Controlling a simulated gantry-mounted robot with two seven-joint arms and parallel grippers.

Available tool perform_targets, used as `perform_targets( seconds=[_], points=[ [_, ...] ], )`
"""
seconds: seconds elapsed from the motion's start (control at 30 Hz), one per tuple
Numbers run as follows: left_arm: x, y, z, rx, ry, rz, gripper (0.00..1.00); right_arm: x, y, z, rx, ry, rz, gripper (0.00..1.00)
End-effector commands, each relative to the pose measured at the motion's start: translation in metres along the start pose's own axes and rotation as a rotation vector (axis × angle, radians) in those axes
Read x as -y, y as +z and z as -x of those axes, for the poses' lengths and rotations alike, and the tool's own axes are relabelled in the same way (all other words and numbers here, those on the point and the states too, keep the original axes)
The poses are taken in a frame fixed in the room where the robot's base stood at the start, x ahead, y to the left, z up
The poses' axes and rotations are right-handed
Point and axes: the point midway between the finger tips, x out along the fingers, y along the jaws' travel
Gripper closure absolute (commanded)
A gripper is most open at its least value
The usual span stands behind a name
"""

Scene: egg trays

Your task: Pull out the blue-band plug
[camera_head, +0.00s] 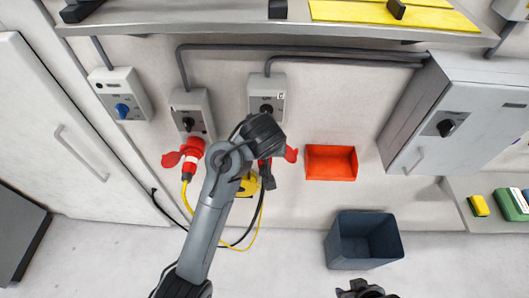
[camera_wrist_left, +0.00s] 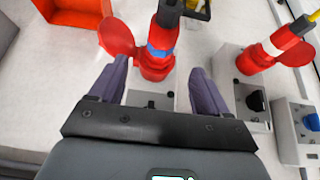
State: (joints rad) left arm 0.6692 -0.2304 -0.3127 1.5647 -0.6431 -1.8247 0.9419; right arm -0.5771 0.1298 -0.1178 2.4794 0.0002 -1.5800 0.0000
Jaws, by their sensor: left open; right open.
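The blue-band plug (camera_wrist_left: 170,15) is red with a blue band and sits in a red socket (camera_wrist_left: 154,68) with a flap in the left wrist view. In the head view my left arm mostly hides it. My left gripper (camera_wrist_left: 158,70) is open, its two fingers on either side of the socket and plug; I cannot tell whether they touch it. Another red plug (camera_head: 190,163), with a white band, sits in the socket to the left and also shows in the left wrist view (camera_wrist_left: 290,40). My right gripper (camera_head: 362,291) is open at the bottom edge of the head view.
Grey switch boxes (camera_head: 188,101) are on the wall above the sockets. An orange bin (camera_head: 331,173) hangs to the right. A dark blue crate (camera_head: 341,253) stands on the floor below it. Yellow and black cables (camera_head: 259,218) hang under the plugs. A grey cabinet (camera_head: 460,75) is at right.

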Motion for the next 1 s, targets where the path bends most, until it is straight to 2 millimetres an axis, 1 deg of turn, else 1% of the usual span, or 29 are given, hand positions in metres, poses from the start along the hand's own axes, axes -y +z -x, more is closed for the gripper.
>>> perform_targets(
  seconds=[0.17, 0.5, 0.7, 0.83, 1.0],
  points=[
    [0.001, -0.002, -0.015, -0.003, -0.004, -0.003, 0.23, 0.001, -0.001, 0.002, -0.001, -0.003, -0.003, 0.57],
    [0.002, -0.001, -0.068, -0.002, -0.005, -0.003, 0.23, 0.004, -0.001, 0.003, 0.0, -0.01, -0.009, 0.57],
    [0.001, -0.001, -0.091, -0.003, -0.003, -0.001, 0.23, 0.004, 0.0, 0.003, 0.001, -0.012, -0.01, 0.57],
    [0.002, -0.002, -0.1, -0.004, -0.002, 0.0, 0.23, 0.004, 0.0, 0.003, 0.001, -0.012, -0.01, 0.57],
    [0.001, -0.001, -0.104, -0.004, -0.001, 0.0, 0.23, 0.004, 0.0, 0.002, 0.001, -0.012, -0.009, 0.57]
  ],
)
